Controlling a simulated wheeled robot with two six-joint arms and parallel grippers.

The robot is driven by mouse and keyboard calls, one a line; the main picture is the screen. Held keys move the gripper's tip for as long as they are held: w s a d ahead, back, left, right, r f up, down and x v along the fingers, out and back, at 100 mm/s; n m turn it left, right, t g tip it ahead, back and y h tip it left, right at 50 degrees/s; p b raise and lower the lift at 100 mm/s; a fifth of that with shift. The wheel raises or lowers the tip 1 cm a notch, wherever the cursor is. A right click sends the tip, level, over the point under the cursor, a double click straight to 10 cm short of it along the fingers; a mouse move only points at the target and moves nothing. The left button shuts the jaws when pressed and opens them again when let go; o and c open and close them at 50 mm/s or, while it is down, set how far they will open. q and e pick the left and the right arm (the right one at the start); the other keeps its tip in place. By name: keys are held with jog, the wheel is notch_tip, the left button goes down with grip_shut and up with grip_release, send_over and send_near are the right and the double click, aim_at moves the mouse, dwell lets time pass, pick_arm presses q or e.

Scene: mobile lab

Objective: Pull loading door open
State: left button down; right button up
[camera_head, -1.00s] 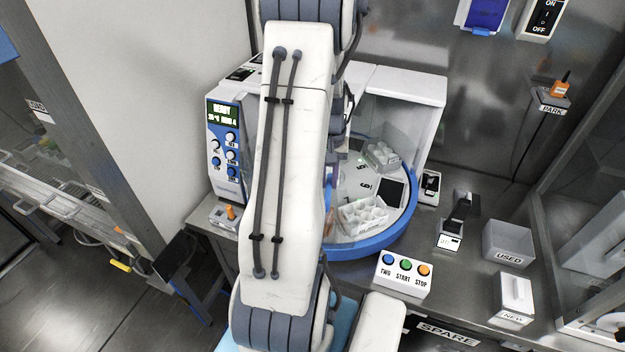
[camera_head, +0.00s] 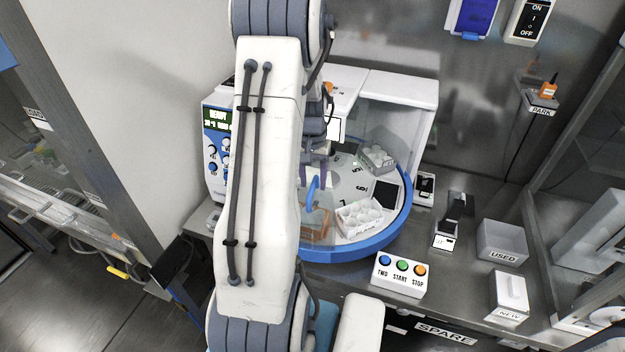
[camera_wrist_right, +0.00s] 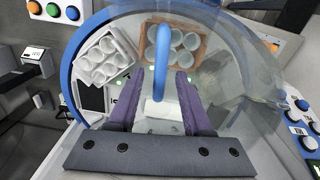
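The loading door (camera_wrist_right: 232,62) is a clear curved panel on the front of the white benchtop machine (camera_head: 400,90). Its blue upright handle (camera_head: 313,194) shows just right of my arm, and the handle also shows in the wrist view (camera_wrist_right: 161,60). My right gripper (camera_head: 317,178) is at the handle. In the wrist view its two purple fingers (camera_wrist_right: 160,84) stand apart on either side of the handle, with a visible gap on each side. Part of the door is hidden behind my arm in the head view. My left gripper is not in view.
Inside the blue-rimmed machine are a white cup rack (camera_head: 358,222), an orange rack (camera_wrist_right: 190,42) and a numbered turntable. A button box (camera_head: 398,276), a USED bin (camera_head: 502,243) and a NEW box (camera_head: 509,296) stand on the bench to the right.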

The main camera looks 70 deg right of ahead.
jog(key=shift+a, duration=0.1)
notch_tip(320, 180, up, 11)
jog(key=b, duration=0.2)
jog(key=shift+w+f, duration=0.15)
jog(key=shift+f, duration=0.05)
dwell(0.6)
